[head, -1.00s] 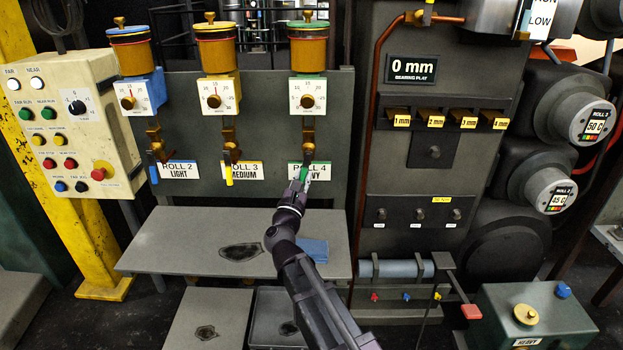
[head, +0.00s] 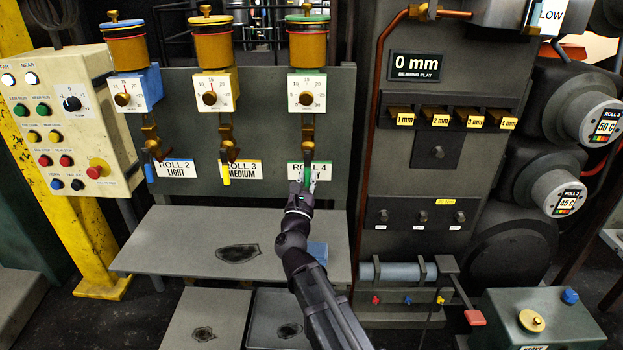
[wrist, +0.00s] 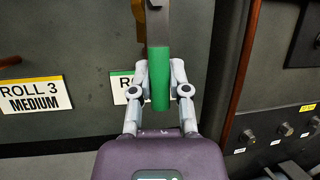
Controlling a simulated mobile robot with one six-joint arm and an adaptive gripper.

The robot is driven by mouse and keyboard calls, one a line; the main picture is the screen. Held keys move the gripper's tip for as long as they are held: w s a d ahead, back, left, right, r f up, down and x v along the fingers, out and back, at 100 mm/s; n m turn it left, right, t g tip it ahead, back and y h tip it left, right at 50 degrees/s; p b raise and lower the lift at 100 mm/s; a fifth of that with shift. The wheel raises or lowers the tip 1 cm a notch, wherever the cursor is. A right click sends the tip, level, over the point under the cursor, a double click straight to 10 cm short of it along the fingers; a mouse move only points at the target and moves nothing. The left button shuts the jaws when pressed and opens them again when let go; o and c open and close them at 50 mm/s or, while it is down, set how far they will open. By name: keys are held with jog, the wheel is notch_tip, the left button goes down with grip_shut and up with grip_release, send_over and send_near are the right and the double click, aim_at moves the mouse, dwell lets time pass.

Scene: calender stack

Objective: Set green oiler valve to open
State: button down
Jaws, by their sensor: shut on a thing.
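The green oiler (head: 306,92) is the rightmost of the three oilers on the panel, above the ROLL 4 label (head: 322,171). Its valve handle is a green lever (head: 307,160) that hangs straight down below the brass valve body (head: 308,134). The green lever also shows in the wrist view (wrist: 160,75), pointing down between the fingers. My gripper (head: 303,184) is at the lower part of the lever, and in the wrist view (wrist: 160,88) its two fingers are closed on the lever from both sides. My gripper hides part of the ROLL 4 label.
The yellow lever (head: 226,174) and blue lever (head: 148,169) hang down to the left, beside their labels. A grey shelf (head: 185,240) with a dark stain and a blue cloth (head: 318,251) lies below. A copper pipe (head: 371,130) runs down right of the panel.

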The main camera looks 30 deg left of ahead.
jog(key=shift+w+d, duration=0.1)
jog(key=shift+d, duration=0.2)
jog(key=c, duration=0.6)
grip_release()
jog(key=shift+w, duration=0.1)
jog(key=shift+a, duration=0.15)
jog(key=shift+s, duration=0.2)
jog(key=shift+f, duration=0.1)
